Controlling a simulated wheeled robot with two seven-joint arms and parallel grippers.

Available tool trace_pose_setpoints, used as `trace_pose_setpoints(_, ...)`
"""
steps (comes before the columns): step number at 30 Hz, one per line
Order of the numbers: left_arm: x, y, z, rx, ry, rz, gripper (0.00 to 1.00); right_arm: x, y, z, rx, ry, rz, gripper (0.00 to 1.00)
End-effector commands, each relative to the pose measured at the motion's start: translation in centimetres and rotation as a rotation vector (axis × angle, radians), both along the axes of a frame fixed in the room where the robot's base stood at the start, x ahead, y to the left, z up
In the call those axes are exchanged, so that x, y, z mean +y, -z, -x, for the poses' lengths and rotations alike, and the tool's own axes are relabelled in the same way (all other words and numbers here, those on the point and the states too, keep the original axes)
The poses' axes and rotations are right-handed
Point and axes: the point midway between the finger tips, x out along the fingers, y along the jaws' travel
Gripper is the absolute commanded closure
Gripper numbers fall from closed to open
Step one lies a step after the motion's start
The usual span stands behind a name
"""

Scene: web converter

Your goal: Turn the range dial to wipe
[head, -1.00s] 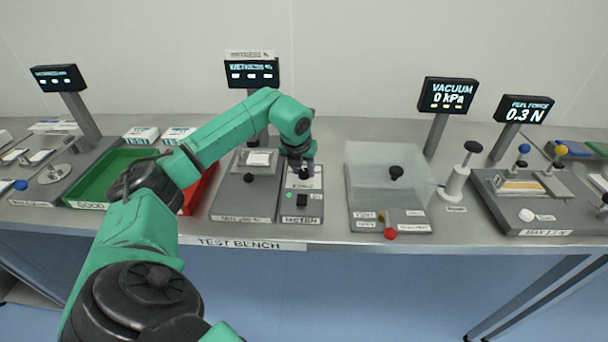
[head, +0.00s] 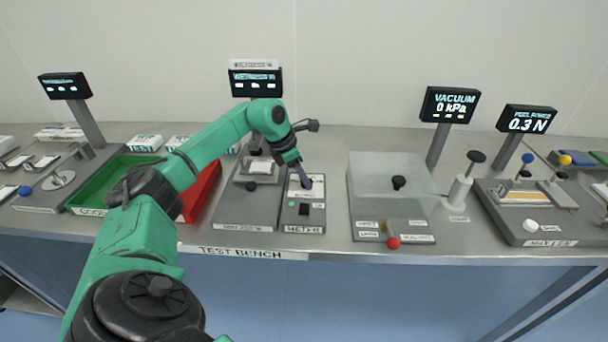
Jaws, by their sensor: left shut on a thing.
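My left arm reaches over the bench to the small grey meter box (head: 289,226), labelled as a meter, in the middle of the head view. My left gripper (head: 306,184) points down at the box's upper part, tilted, with its fingers shut. The range dial is at the fingertips and mostly hidden by them; its pointer and the setting it points to cannot be read. A black square part (head: 304,208) and a green light (head: 292,208) show on the box in front of the gripper. My right gripper is out of view.
A grey fixture (head: 245,213) stands close left of the meter box, with a display (head: 256,83) behind. Red (head: 203,192) and green (head: 95,190) bins lie further left. A clear-covered vacuum box (head: 390,185) stands to the right, with a narrow strip of bare bench between.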

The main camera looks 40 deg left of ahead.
Motion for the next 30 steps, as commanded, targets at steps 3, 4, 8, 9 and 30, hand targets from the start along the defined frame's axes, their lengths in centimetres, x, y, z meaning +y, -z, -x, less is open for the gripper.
trace_pose_setpoints(3,0.1,-0.4,-0.2,-0.004,0.101,0.001,1.0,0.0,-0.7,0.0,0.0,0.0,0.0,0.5)
trace_pose_setpoints(4,0.1,-0.4,-0.2,-0.004,0.128,0.002,1.0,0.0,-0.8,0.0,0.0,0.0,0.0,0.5)
trace_pose_setpoints(8,0.2,-0.4,-0.2,-0.004,0.235,0.002,1.0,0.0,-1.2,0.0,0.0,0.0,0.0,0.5)
trace_pose_setpoints(9,0.2,-0.4,-0.3,-0.004,0.265,0.002,1.0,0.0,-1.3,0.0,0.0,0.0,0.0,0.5)
trace_pose_setpoints(30,0.4,-0.2,-0.4,-0.005,0.475,-0.003,1.0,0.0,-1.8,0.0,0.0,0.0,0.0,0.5)
